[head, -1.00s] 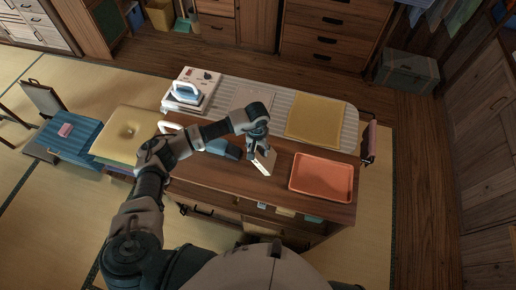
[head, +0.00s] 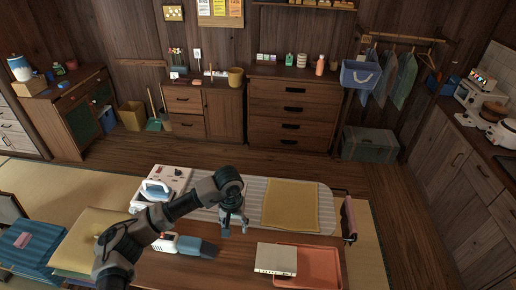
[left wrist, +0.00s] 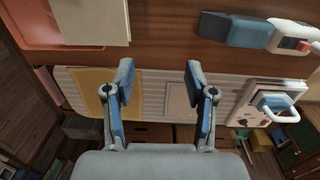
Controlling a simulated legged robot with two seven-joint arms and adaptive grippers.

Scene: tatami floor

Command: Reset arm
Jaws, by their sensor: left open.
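My left arm reaches in from the left in the head view. Its gripper (head: 234,225) points down over the table between the striped ironing surface and the table's front part. In the left wrist view its two blue-padded fingers (left wrist: 160,90) stand wide apart with nothing between them. A flat cream box (head: 276,257) lies at the left part of the orange-red tray (head: 320,268), apart from the gripper. Part of the box (left wrist: 90,22) and tray (left wrist: 35,25) also shows in the left wrist view. My right gripper is not in view.
A yellow cloth (head: 290,205) lies on the striped ironing surface (head: 328,212). An iron (head: 157,190) stands at its left end. A blue and white handheld device (head: 190,244) lies left of the gripper. Drawers (head: 295,105) and a grey trunk (head: 370,145) stand behind.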

